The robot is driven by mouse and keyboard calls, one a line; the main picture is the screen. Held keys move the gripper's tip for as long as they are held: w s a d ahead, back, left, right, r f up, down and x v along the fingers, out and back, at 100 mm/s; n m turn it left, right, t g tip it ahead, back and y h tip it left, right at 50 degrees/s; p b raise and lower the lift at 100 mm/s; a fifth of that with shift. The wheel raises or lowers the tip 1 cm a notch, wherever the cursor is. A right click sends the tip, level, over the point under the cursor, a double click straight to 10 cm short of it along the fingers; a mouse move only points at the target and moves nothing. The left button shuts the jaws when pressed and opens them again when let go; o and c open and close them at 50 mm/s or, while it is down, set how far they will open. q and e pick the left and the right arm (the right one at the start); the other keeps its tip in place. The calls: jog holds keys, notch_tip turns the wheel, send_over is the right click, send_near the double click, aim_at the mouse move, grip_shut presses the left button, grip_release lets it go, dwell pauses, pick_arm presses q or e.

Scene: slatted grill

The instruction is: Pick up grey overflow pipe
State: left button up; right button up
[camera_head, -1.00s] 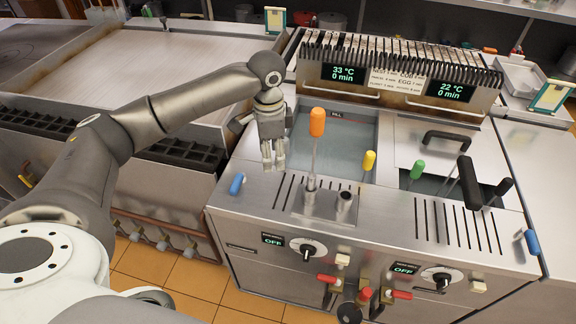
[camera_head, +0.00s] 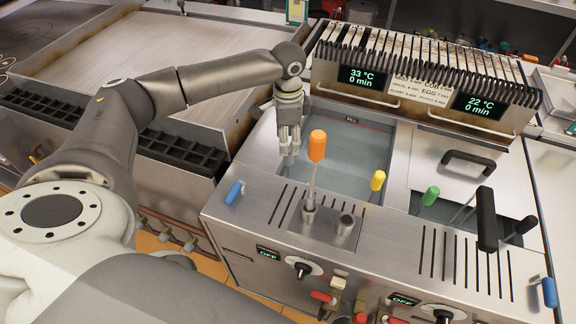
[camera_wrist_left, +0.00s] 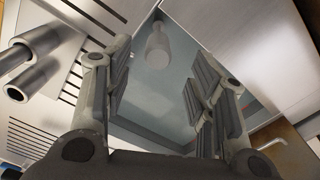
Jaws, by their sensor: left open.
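A pale grey upright pipe (camera_wrist_left: 157,42), which looks like the overflow pipe, stands in the water basin, at the top middle of the left wrist view. I cannot make it out in the head view, where the gripper may hide it. My left gripper (camera_head: 289,157) points down over the left part of the basin (camera_head: 375,135). In the left wrist view its two fingers (camera_wrist_left: 160,95) are spread with nothing between them. The pipe shows beyond the gap, apart from the fingers. My right gripper is not in view.
An orange-handled lever (camera_head: 317,147) rises from a steel plate close right of my left gripper, with a short metal tube (camera_head: 346,223) beside it. Yellow (camera_head: 377,181) and green (camera_head: 430,196) handles stand farther right. A rack with displays (camera_head: 420,75) stands behind the basin.

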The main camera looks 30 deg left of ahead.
pick_arm(q)
notch_tip(320, 180, down, 5)
jog(key=shift+s+d+f+p, duration=0.1)
jog(key=shift+s+p, duration=0.05)
jog(key=shift+p, duration=0.9)
jog(key=shift+f, duration=0.1)
jog(key=shift+c, duration=1.4)
jog(key=c, duration=0.5)
grip_shut()
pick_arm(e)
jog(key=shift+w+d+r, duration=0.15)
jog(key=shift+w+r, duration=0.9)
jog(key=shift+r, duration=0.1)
